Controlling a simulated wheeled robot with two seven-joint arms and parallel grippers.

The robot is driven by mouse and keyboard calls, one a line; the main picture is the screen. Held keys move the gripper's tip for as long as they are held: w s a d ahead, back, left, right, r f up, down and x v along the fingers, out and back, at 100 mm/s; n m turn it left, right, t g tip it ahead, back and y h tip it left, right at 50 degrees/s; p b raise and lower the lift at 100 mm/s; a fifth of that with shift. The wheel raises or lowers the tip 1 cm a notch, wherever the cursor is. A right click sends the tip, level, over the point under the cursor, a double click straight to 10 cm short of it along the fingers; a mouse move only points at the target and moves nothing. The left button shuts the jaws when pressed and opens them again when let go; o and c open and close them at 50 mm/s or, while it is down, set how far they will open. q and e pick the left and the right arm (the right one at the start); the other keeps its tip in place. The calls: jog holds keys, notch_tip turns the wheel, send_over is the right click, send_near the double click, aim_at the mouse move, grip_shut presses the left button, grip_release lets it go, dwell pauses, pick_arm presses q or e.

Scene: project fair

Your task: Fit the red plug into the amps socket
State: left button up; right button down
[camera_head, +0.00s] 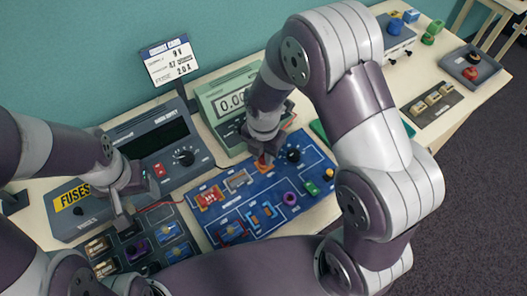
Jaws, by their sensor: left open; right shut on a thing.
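The pale green meter (222,92) with a grey display stands at the back of the table. My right arm crosses in front of it, and I cannot make out its amps socket. My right gripper (264,158) is shut just in front of the meter, above the far edge of the blue circuit board (262,192). A small orange-red piece, apparently the red plug (262,165), shows at its fingertips. Whether it touches anything below is unclear. My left gripper (122,216) is open above the dark board at the left, beside the power supply.
A dark grey power supply (150,130) stands behind my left gripper, with a red lead from it.

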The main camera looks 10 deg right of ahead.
jog(key=shift+f, duration=0.3)
jog(key=shift+c, duration=1.7)
grip_release()
notch_tip(320, 180, up, 8)
jog(key=p, duration=0.7)
jog(key=shift+r, duration=0.1)
